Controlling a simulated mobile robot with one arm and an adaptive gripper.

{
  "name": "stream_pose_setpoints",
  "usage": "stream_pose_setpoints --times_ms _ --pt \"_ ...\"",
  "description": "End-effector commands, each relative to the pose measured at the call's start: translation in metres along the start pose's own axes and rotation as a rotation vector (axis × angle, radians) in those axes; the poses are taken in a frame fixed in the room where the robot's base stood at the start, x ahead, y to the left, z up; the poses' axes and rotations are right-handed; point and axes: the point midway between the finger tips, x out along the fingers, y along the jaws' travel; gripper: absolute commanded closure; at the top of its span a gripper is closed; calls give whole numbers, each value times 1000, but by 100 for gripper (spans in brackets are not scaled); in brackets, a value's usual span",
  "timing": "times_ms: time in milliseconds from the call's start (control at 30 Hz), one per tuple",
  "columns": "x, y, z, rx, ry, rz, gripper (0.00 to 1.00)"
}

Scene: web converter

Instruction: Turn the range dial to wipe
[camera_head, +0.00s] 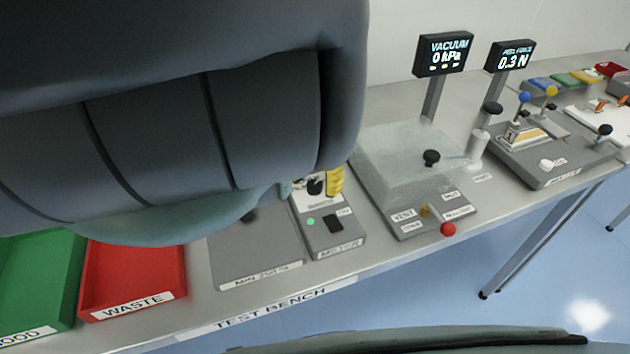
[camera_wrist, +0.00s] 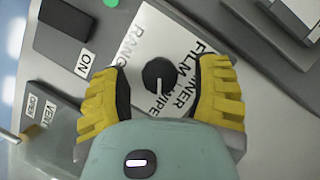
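The range dial (camera_wrist: 159,75) is a round black knob with a white pointer line, on a white plate printed RANGE, FILM, LINER and WIPE. In the wrist view the pointer line runs downward in the picture; the WIPE print is at the dial's lower right, partly covered by my gripper. My gripper (camera_wrist: 160,92) is open, with one yellow finger on each side of the dial and visible gaps between. In the head view the dial (camera_head: 316,186) shows beside a yellow finger; the rest of my gripper is hidden behind my arm.
The dial's grey unit has a dark ON switch (camera_wrist: 66,18) and a green lamp (camera_wrist: 110,3). In the head view the clear-lidded vacuum box (camera_head: 405,160) stands to the right. The red waste tray (camera_head: 130,275) and green tray (camera_head: 40,280) are to the left.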

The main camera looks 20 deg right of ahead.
Motion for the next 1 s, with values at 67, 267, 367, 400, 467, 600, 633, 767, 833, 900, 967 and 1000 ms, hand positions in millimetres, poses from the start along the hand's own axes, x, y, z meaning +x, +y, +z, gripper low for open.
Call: stream_pose_setpoints --times_ms 67,267,367,400,467,600,633,767,833,900,967,1000 --pt "0 0 0 0 0 0 34" --pt "-1 0 0 -1 0 0 34" --pt "-7 0 0 -1 1 0 34" --pt "-12 -1 -1 -2 2 -1 34" --pt "-21 -1 -1 -2 6 -4 34" --pt "-50 -1 -1 -2 5 -3 34" --pt "-56 -1 -1 -2 6 -2 34" --pt "-85 -1 -2 0 10 -3 34" --pt "-97 0 -1 1 4 -1 34" --pt "-105 0 -1 1 5 0 34" --pt "-111 0 -1 0 3 0 34" --pt "-114 0 -1 0 3 0 34"
